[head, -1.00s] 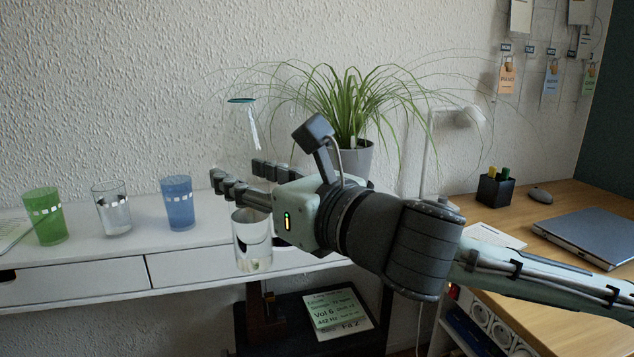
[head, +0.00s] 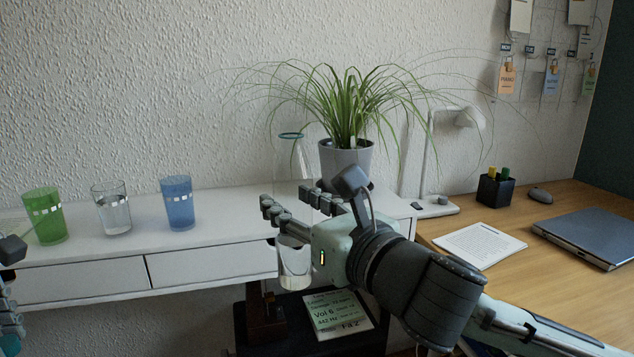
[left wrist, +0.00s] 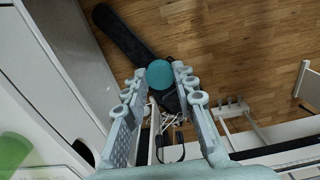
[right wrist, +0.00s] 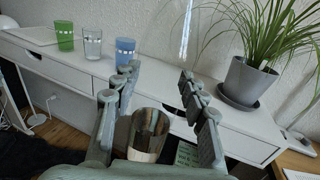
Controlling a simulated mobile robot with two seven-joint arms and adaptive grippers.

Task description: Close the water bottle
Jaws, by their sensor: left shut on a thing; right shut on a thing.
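The clear glass bottle (head: 295,262) stands upright in the head view, with a teal ring at its top and some water at its bottom. My right gripper (head: 297,207) is shut around its middle and holds it in front of the white shelf. In the right wrist view the bottle's lower part (right wrist: 150,130) shows between the fingers. A round teal cap (left wrist: 160,74) sits between the fingertips of my left gripper (left wrist: 158,88), which is shut on it. In the head view only a bit of my left gripper shows at the left edge, well apart from the bottle.
Green (head: 44,215), clear (head: 112,208) and blue (head: 177,203) cups stand on the white shelf (head: 60,282). A potted plant (head: 346,160) stands behind the bottle and a lamp (head: 430,160) right of it. A wooden desk with a laptop (head: 590,237) is at right.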

